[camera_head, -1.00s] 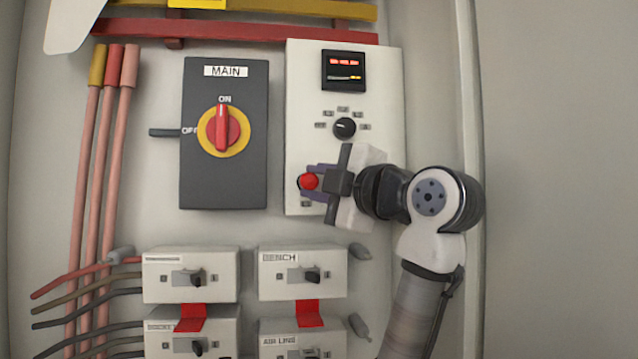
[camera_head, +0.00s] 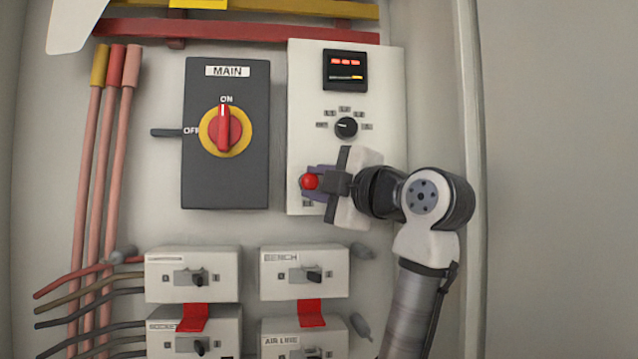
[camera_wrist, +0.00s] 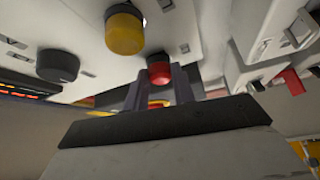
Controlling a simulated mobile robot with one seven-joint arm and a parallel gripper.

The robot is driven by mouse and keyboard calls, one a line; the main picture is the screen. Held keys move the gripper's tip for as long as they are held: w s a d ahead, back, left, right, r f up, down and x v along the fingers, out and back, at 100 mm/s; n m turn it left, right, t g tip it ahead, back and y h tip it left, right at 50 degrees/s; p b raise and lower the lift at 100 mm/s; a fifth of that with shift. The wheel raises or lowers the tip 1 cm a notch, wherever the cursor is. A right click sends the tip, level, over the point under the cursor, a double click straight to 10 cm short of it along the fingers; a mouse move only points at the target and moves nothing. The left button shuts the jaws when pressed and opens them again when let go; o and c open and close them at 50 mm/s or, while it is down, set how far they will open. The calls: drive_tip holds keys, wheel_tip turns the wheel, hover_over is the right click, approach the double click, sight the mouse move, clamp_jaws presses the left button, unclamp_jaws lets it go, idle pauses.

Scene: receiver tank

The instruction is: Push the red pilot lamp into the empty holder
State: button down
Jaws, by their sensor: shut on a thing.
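The red pilot lamp (camera_head: 310,181) is at the lower left of the white instrument panel (camera_head: 300,110) in the head view. My gripper (camera_head: 318,183) comes from the right, its purple-grey fingers shut on the lamp. In the wrist view the lamp (camera_wrist: 159,72) shows as a red cap between the two fingers (camera_wrist: 158,88), close to the panel face. I cannot tell how deep the lamp sits.
A yellow lamp (camera_wrist: 124,32) stands beside the red one in the wrist view, with a black knob (camera_wrist: 58,66) farther left. The MAIN switch box (camera_head: 225,180) is left of the panel. Breaker boxes (camera_head: 303,258) with toggles sit below.

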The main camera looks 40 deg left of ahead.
drive_tip(key=c, duration=1.1)
unclamp_jaws()
